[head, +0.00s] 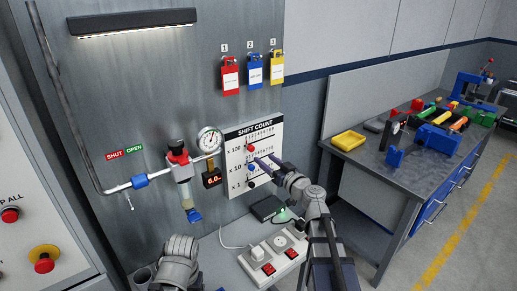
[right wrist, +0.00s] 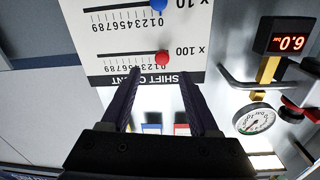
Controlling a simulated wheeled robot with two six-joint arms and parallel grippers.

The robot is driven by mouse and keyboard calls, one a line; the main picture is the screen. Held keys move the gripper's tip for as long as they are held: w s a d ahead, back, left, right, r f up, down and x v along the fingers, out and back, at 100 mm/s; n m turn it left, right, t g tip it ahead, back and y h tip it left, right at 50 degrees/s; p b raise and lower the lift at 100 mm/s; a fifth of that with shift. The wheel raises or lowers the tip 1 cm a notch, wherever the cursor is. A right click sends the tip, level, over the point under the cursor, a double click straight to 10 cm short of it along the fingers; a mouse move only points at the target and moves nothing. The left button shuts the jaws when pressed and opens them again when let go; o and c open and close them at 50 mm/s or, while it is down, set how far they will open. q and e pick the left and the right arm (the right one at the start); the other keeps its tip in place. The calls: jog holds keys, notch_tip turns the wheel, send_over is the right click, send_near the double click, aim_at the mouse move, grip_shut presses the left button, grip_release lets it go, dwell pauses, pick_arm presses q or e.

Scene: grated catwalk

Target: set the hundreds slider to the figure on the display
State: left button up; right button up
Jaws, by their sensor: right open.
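The white SHIFT COUNT board (head: 233,133) on the metal wall has three slider rows, marked x 100, x 10 and x 1. The red hundreds knob (head: 250,148) sits at the left, 0 end of its scale; it also shows in the upside-down right wrist view (right wrist: 162,58). The blue tens knob (head: 251,168) and black ones knob (head: 251,184) are below it. A small lit display (head: 212,181) under the gauge reads 6.0. My right gripper (right wrist: 158,85) is open and empty, with the red knob ahead, between its finger lines. My left gripper is not visible.
A pressure gauge (head: 209,139), pipework and a red-topped filter unit (head: 180,165) are left of the board. Red, blue and yellow tags (head: 255,72) hang above. A socket strip (head: 273,258) lies below. A workbench (head: 382,165) with tools stands at right.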

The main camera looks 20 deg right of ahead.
aim_at(253, 150)
jog(key=x, duration=0.8)
jog(key=shift+s+a, duration=0.1)
jog(key=shift+a, duration=0.1)
jog(key=shift+s, duration=0.1)
grip_shut()
dwell(1.2)
